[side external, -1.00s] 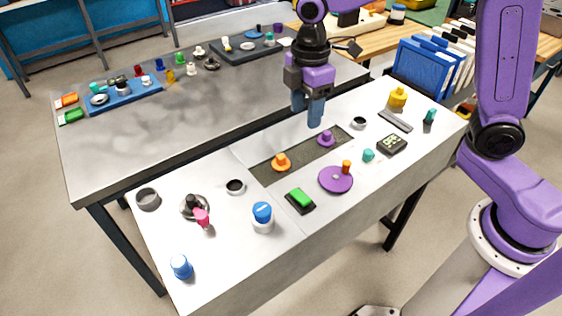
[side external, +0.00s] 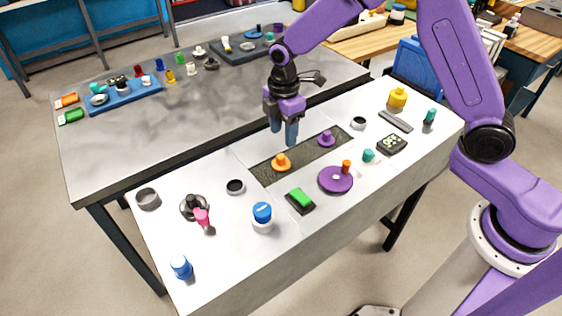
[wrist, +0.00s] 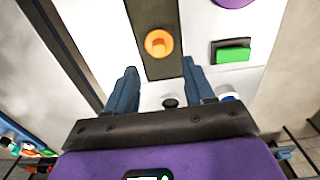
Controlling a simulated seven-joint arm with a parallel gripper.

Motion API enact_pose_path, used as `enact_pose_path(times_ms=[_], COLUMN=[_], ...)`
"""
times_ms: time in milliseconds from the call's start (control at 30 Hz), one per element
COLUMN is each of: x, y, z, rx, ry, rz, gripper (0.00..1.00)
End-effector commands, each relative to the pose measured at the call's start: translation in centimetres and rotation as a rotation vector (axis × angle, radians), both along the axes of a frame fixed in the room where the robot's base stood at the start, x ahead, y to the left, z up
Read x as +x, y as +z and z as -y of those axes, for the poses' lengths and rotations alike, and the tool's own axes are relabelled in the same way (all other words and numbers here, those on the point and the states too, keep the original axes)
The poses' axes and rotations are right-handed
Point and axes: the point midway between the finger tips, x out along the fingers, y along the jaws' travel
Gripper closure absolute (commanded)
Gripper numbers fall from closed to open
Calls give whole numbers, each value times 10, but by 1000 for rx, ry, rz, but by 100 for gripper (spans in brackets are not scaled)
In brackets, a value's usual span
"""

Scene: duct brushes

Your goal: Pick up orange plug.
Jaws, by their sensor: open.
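The orange plug (side external: 281,162) has a round flange and a raised knob. It sits on the left part of the dark strip (side external: 262,173) on the white bench. It also shows in the wrist view (wrist: 158,43), beyond the fingertips and between their lines. My gripper (side external: 285,141) is open and empty, above the strip and slightly above and behind the plug, apart from it. The two blue-grey fingers also show in the wrist view (wrist: 160,68). A purple plug (side external: 326,139) sits on the right part of the same strip.
A purple disc (side external: 335,180) with an orange knob and a green block on a black base (side external: 300,200) stand in front of the strip. A dark ring (side external: 235,187) and a blue-capped jar (side external: 262,217) are to the left. A grey table (side external: 200,115) lies behind.

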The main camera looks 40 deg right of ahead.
Motion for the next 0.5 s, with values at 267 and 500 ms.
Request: enact_pose_path(times_ms=[267,500], x=[0,1], y=[-31,-53], z=[0,-1], rx=[0,-2], ry=[-1,-1], rz=[-1,-3], gripper=[47,47])
